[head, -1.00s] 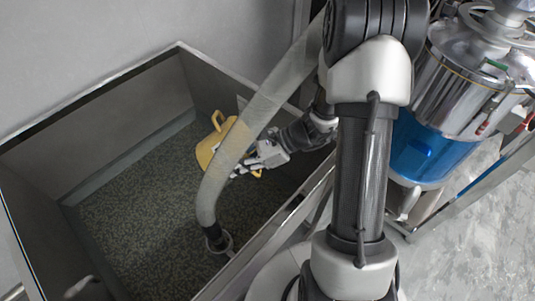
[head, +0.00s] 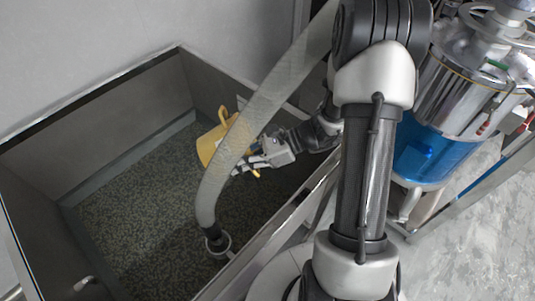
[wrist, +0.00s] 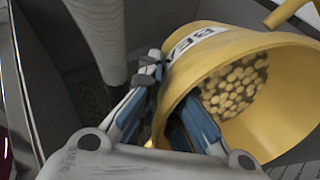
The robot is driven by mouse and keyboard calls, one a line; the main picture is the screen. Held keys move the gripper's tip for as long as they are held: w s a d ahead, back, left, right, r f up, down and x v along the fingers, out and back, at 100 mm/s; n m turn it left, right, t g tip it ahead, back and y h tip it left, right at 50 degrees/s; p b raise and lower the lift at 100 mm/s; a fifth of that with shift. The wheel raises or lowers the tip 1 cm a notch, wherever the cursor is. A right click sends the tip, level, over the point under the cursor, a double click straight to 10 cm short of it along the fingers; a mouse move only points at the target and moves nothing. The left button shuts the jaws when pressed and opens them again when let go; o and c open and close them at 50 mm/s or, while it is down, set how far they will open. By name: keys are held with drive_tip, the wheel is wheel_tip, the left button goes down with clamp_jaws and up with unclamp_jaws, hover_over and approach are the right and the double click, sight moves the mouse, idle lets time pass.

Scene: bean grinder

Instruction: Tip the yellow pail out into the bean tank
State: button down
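The yellow pail (head: 211,146) is over the inside of the bean tank (head: 95,95), held above the beans. In the wrist view the yellow pail (wrist: 285,110) lies tilted, with its mouth towards the camera and several pale beans (wrist: 233,88) inside. My gripper (head: 262,160) is at the pail's side, partly behind the hose in the head view. In the wrist view my gripper (wrist: 170,100) has its fingers on either side of the pail's wall and grips it at the rim. The tank holds a wide bed of dark beans (head: 125,205).
A clear ribbed hose (head: 255,120) curves down into the tank, in front of the pail in the head view. Its end sits in a ring fitting (head: 218,244) near the tank's right wall. A machine with a blue vessel (head: 424,152) stands at the right. The tank's left part is free.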

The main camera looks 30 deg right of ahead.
drive_tip(key=shift+d+r+y, duration=0.25)
drive_tip(key=shift+r+y, duration=0.1)
drive_tip(key=shift+y, duration=0.05)
drive_tip(key=shift+d, duration=0.15)
drive_tip(key=shift+d+r+y, duration=0.15)
drive_tip(key=shift+d+y, duration=0.1)
drive_tip(key=shift+y, duration=0.05)
drive_tip(key=shift+s+d+r+t+y, duration=0.2)
drive_tip(key=shift+d+r+t+y, duration=0.2)
drive_tip(key=shift+d+y, duration=0.25)
drive_tip(key=shift+d+r+y+b, duration=0.25)
drive_tip(key=shift+d+y+b, duration=0.1)
drive_tip(key=shift+d+y, duration=0.1)
idle(0.4)
drive_tip(key=shift+s+d+r+m+t+y+b, duration=0.15)
drive_tip(key=shift+d+r+t+y+b, duration=0.1)
drive_tip(key=shift+d+y, duration=0.35)
drive_tip(key=shift+s+d+r+m+t+y+b, duration=0.1)
drive_tip(key=shift+d+r+t+y+b, duration=0.1)
drive_tip(key=shift+d+y, duration=0.35)
drive_tip(key=shift+s+d+r+m+t+y+b, duration=0.15)
drive_tip(key=shift+d+r+t+y+b, duration=0.15)
drive_tip(key=shift+y, duration=0.45)
idle(0.7)
drive_tip(key=shift+d+r, duration=0.2)
drive_tip(key=shift+d+r+y, duration=0.2)
drive_tip(key=shift+y, duration=0.2)
